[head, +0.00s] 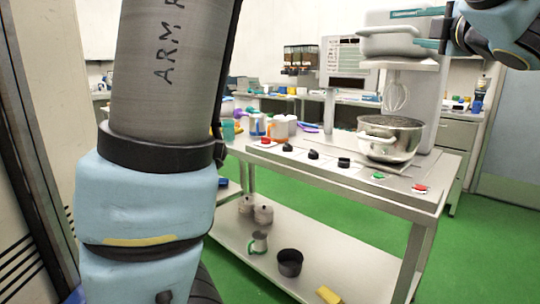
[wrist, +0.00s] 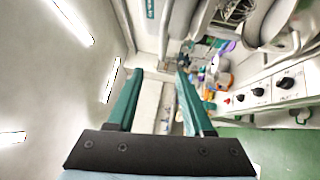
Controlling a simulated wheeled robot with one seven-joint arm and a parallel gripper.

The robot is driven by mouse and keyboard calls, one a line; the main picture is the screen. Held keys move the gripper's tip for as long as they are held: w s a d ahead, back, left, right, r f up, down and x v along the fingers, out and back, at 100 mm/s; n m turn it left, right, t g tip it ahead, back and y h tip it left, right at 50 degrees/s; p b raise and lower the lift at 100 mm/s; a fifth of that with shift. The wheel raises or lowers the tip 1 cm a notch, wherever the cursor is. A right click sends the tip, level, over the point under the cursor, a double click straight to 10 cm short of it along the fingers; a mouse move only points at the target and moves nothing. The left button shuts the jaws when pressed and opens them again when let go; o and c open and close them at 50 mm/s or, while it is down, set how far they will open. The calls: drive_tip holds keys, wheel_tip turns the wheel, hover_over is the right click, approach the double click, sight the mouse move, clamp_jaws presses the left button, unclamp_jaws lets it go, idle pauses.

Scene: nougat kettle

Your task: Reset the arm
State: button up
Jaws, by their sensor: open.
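My gripper (head: 403,28) is at the upper right of the head view, raised in front of the mixer's upper part. Its two green fingers also show in the wrist view (wrist: 160,74), spread apart with nothing between them. My arm's large blue and grey links fill the left of the head view and hide part of the room. In the head view, the fingers overlap the mixer head (head: 392,43); I cannot tell whether they touch it. The steel bowl (head: 390,142) stands below on the table, with a whisk (head: 396,98) hanging above it.
The metal table (head: 415,190) has a row of knobs and red and green buttons along its front. Its lower shelf (head: 315,277) holds a dark pot (head: 290,262), pale canisters and a yellow block. Cluttered counters stand behind. Green floor (head: 480,255) is clear at right.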

drive_tip(key=w+a+f+m+g+h+p, duration=0.25)
drive_tip(key=w+f+m+h, duration=0.25)
drive_tip(key=w+f+m, duration=0.4)
drive_tip(key=w+a+f+m+g, duration=0.3)
drive_tip(key=a+f+m+g, duration=0.15)
drive_tip(key=a+f, duration=0.35)
drive_tip(key=s+a+f+m+g+y+p, duration=0.1)
drive_tip(key=s+a+f+m+g, duration=0.25)
drive_tip(key=a+f, duration=0.4)
drive_tip(key=s+a+f+m+g+y+p, duration=0.1)
drive_tip(key=s+a+f+m+g+y, duration=0.2)
drive_tip(key=a+f, duration=0.5)
drive_tip(key=s+a+f+g, duration=0.3)
drive_tip(key=s+a+g, duration=0.1)
drive_tip(key=s+a, duration=0.6)
drive_tip(key=shift+s+a+f+y, duration=0.15)
drive_tip(key=shift+s+a+y, duration=0.15)
drive_tip(key=shift+s+y, duration=0.15)
drive_tip(key=shift+g, duration=0.25)
